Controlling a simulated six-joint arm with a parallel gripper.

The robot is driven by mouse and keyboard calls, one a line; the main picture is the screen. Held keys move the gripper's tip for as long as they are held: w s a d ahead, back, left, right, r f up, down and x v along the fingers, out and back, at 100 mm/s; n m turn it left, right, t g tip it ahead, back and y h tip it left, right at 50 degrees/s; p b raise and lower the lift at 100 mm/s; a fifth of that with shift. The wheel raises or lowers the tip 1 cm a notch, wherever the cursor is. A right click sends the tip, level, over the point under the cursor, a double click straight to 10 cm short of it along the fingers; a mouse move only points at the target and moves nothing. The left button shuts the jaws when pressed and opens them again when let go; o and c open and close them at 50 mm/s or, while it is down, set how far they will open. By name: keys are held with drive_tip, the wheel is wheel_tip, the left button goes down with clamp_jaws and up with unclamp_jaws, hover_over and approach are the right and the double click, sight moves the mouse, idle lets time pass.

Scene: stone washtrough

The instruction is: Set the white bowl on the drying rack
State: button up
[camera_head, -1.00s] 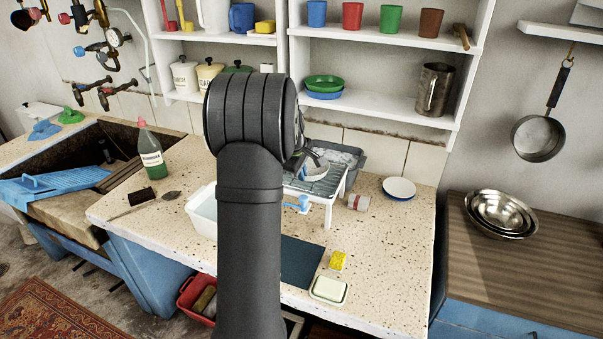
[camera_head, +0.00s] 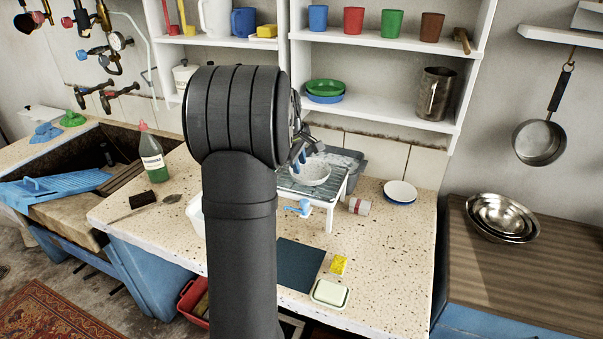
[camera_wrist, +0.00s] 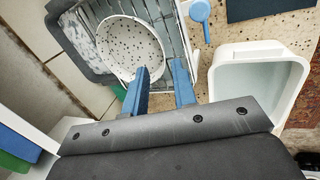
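The white bowl (camera_head: 312,174), dotted with dark specks inside, sits on the slatted top of the drying rack (camera_head: 341,186). In the wrist view the bowl (camera_wrist: 128,45) rests open side up on the rack (camera_wrist: 181,40), toward its left part. My gripper (camera_head: 299,152) is just above and beside the bowl. My arm hides part of the counter in the head view.
A blue scoop (camera_head: 298,207) lies by the rack's front. A lying can (camera_head: 358,206) and white plate (camera_head: 400,191) are to the right. Shelves (camera_head: 380,110) hang above.

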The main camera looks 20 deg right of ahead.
sight(303, 188)
drive_tip(key=v, duration=0.5)
drive_tip(key=x, duration=1.2)
drive_tip(key=shift+f, duration=0.4)
wheel_tip(303, 188, up, 3)
drive_tip(key=shift+r, duration=0.75)
